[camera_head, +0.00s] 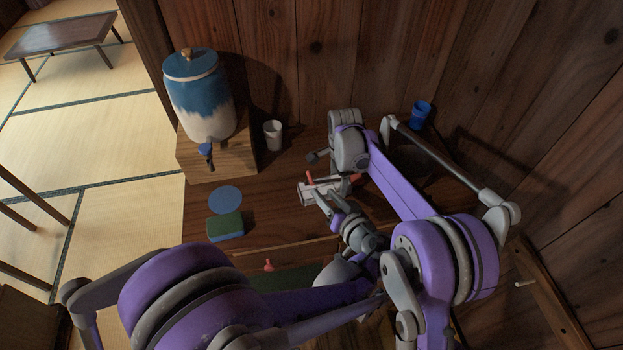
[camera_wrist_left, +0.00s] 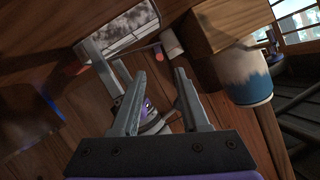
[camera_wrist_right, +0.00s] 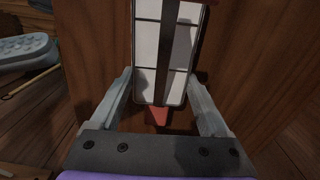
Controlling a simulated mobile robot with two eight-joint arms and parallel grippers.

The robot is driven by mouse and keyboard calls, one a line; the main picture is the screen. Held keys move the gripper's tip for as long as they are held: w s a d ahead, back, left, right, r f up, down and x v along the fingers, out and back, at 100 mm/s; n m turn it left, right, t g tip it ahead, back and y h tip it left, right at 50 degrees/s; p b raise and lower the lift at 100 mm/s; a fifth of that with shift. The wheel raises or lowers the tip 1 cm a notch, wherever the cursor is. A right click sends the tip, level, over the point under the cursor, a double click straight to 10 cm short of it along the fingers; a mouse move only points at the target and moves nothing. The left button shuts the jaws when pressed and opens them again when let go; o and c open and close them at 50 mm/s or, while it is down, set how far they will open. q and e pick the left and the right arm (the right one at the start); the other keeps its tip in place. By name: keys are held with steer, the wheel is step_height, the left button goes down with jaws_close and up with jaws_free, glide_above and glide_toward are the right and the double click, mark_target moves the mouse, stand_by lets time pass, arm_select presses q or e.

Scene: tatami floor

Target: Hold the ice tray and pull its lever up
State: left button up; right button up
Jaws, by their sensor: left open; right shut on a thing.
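The ice tray (camera_head: 322,190) is a pale, divided tray with red parts, held above the wooden counter in the middle of the head view. My right gripper (camera_wrist_right: 160,98) is shut on it, a finger on each side of its near end. In the right wrist view the tray (camera_wrist_right: 146,52) shows white cells, a dark lever bar (camera_wrist_right: 167,50) along its middle and a red tip (camera_wrist_right: 158,116). My left gripper (camera_wrist_left: 165,75) is open and empty, close to the tray (camera_wrist_left: 125,28), which is at the top of its view. Arm links partly hide the tray in the head view.
A blue and white dispenser (camera_head: 200,100) stands on a wooden block (camera_head: 225,160). A white cup (camera_head: 273,135), a blue cup (camera_head: 418,114), a blue disc (camera_head: 225,199) and a green and blue sponge (camera_head: 226,227) are on the counter. Wooden walls close the back and right.

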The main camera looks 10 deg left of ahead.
mark_target(312, 181)
arm_select(q)
steer(key=x, duration=0.8)
steer(key=shift+w+a+f, duration=0.15)
steer(key=shift+w, duration=0.1)
jaws_close()
stand_by(1.0)
